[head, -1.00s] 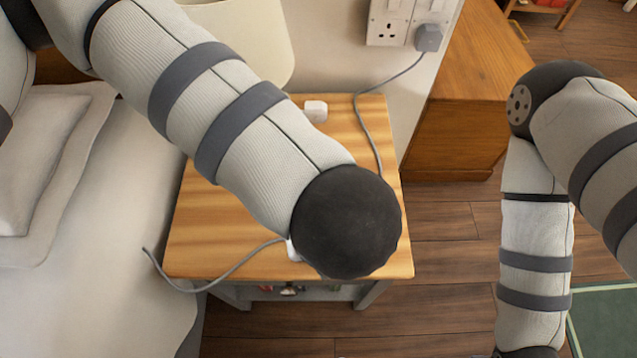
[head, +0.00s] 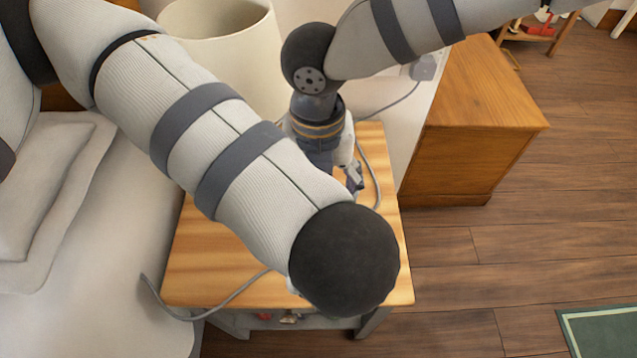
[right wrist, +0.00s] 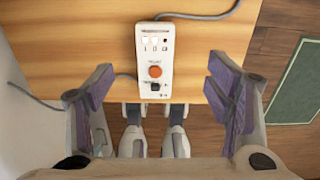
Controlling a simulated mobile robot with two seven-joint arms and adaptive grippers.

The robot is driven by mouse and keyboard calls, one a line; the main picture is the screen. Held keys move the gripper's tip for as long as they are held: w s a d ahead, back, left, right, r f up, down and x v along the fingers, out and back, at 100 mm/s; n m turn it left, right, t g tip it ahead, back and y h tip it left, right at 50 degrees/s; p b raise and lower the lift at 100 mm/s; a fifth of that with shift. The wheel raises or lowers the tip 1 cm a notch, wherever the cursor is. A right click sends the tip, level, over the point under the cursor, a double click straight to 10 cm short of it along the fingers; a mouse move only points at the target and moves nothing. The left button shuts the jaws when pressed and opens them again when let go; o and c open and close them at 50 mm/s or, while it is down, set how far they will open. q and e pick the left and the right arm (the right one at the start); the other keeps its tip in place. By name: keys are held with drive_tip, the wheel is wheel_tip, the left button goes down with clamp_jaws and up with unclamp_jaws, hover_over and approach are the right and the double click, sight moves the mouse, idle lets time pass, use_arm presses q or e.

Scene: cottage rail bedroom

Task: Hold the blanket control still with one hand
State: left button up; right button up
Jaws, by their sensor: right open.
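The blanket control is a white box (right wrist: 153,47) with an orange-red round button and a black switch, lying on the wooden nightstand (right wrist: 90,40). In the head view it is almost wholly hidden by my left arm. My right gripper (right wrist: 158,88) is open above it, its two purple-padded fingers wide apart on either side, not touching it. In the head view my right gripper (head: 352,178) points down over the nightstand's back part. My left gripper (right wrist: 155,112) shows in the right wrist view, its fingertips parted at the control's near end; contact is unclear.
Grey cables (head: 225,302) run from the control across the nightstand and off its edge. A cream lampshade (head: 235,60) stands behind. The bed (head: 85,270) is at the left, a wooden cabinet (head: 465,130) at the right.

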drive_tip(key=f, duration=1.1)
drive_tip(key=shift+s+a+f, duration=0.1)
drive_tip(key=shift+a+f, duration=0.2)
drive_tip(key=shift+f, duration=0.1)
drive_tip(key=shift+c, duration=0.3)
drive_tip(key=c, duration=1.3)
